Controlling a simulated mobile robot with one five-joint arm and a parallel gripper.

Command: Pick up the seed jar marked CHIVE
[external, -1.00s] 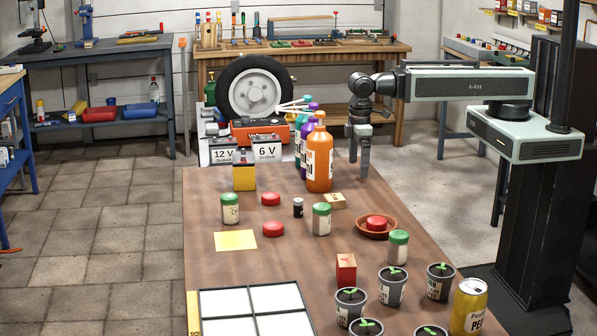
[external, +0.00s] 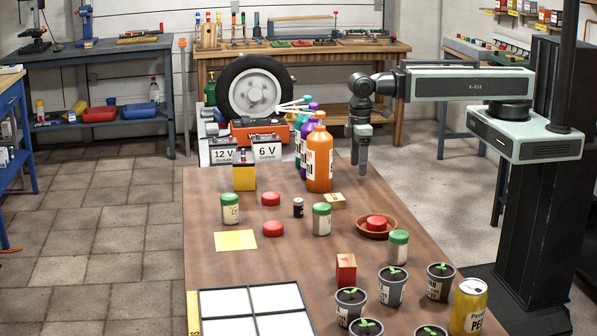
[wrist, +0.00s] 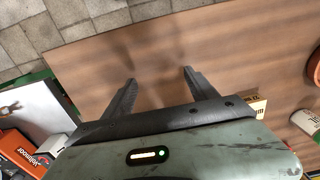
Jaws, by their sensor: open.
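Three jars with green lids stand upright on the brown table: a left jar (external: 230,209), a middle jar (external: 321,219) and a right jar (external: 398,247). Their pale labels are too small to read surely, so I cannot tell which is marked CHIVE. My gripper (external: 362,170) hangs over the far right part of the table, right of the orange bottle and apart from all the jars. In the wrist view my gripper (wrist: 158,76) is open, with bare tabletop between its fingers.
An orange bottle (external: 319,158) and a yellow block (external: 244,177) stand at the back. Red lids, a small dark battery (external: 298,207) and a terracotta saucer (external: 371,233) lie mid-table. Seedling pots (external: 392,287), a yellow can (external: 468,306) and a white-celled tray (external: 256,299) are in front.

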